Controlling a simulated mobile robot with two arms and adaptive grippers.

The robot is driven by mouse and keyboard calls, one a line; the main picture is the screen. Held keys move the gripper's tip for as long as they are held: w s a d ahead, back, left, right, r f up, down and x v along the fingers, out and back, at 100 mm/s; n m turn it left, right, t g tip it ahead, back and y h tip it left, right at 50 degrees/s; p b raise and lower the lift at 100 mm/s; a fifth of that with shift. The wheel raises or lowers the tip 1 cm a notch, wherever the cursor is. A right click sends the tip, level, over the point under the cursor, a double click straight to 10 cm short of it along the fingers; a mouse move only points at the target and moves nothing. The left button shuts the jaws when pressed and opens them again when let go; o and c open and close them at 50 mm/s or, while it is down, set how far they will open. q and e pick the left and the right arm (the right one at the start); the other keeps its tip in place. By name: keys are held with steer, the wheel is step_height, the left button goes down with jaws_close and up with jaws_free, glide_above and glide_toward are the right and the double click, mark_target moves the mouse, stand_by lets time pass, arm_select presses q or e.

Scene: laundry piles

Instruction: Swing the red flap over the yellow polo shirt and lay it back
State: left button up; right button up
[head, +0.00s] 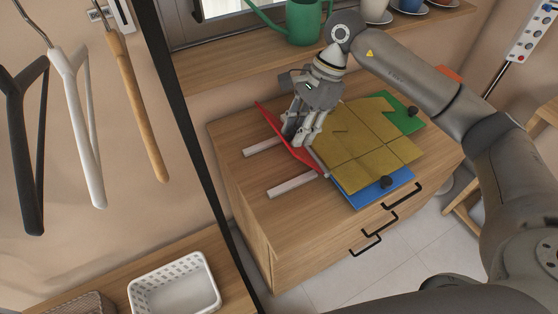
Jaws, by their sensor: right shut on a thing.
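The yellow polo shirt (371,139) lies spread on the folding board, on top of a wooden cabinet. The red flap (274,119) is at the left side of the shirt and is tilted up from the cabinet top. My right gripper (299,144) is shut on the red flap near its middle and hides part of it. The blue panel (370,195) shows under the shirt's near edge and the green panel (410,122) at its far right, each with a dark knob. My left gripper is not in view.
Two pale bars (292,186) lie on the cabinet top (240,128) left of the board. A green watering can (303,22) and cups stand on the shelf behind. Hangers (83,125) hang at left above a white basket (175,287).

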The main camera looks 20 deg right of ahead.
mark_target(286, 139)
steer(key=shift+r, duration=0.1)
steer(key=shift+h, duration=0.5)
steer(key=shift+s+a+f+b, duration=0.15)
steer(key=shift+a+f+b, duration=0.25)
steer(key=shift+a, duration=0.5)
steer(key=shift+s+a+f+b, duration=0.2)
steer(key=shift+a+f, duration=0.35)
steer(key=shift+a, duration=0.3)
steer(key=a+f+b, duration=0.2)
steer(key=shift+s+a+f+h, duration=0.2)
steer(key=shift+f+h, duration=0.1)
steer(key=shift+h, duration=0.1)
steer(key=shift+a+f, duration=0.15)
